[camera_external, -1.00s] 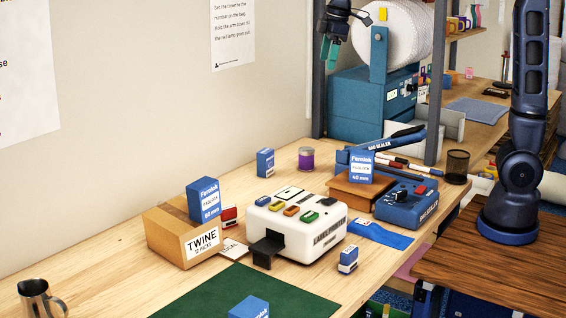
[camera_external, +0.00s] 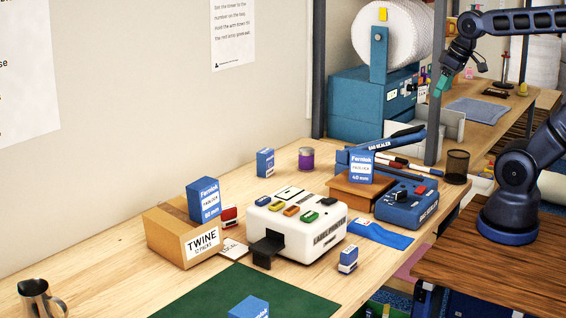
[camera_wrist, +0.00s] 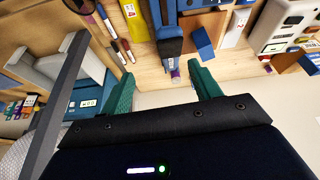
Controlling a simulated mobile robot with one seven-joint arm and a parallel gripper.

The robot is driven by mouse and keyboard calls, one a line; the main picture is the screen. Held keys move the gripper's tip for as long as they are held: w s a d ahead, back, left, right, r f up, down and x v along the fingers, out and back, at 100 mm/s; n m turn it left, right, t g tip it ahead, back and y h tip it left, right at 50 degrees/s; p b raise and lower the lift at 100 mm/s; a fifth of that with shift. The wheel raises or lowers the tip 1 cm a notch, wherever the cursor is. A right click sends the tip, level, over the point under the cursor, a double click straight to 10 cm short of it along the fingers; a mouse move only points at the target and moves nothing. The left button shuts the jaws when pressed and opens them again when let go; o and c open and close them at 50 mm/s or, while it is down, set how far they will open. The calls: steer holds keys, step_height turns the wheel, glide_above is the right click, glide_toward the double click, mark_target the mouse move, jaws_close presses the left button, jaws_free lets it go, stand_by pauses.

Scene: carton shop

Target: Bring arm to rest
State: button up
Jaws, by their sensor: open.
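My gripper (camera_external: 439,86) hangs in the air at the upper right of the external view, near the dark shelf post and above the far bench. Its green fingers show in the wrist view (camera_wrist: 163,92), spread apart with nothing between them. Through the gap the wrist view shows part of the blue bag sealer (camera_wrist: 169,36) farther off on the bench. My arm is bent, with its upper link running level to the right edge of the external view.
The dark post (camera_external: 437,80) stands close to the gripper. A teal machine (camera_external: 372,105) with a white roll (camera_external: 392,28) is behind. The bench holds a label printer (camera_external: 297,226), a blue sealer (camera_external: 406,203), a twine carton (camera_external: 183,234) and several blue boxes. A metal jug (camera_external: 40,300) stands at lower left.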

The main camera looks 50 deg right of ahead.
steer(key=shift+s+d+f+m, duration=0.15)
steer(key=shift+s+d+f, duration=0.1)
steer(key=shift+s+f, duration=0.25)
steer(key=shift+s+d+f+m, duration=0.2)
steer(key=shift+s+f, duration=0.15)
steer(key=shift+s, duration=0.15)
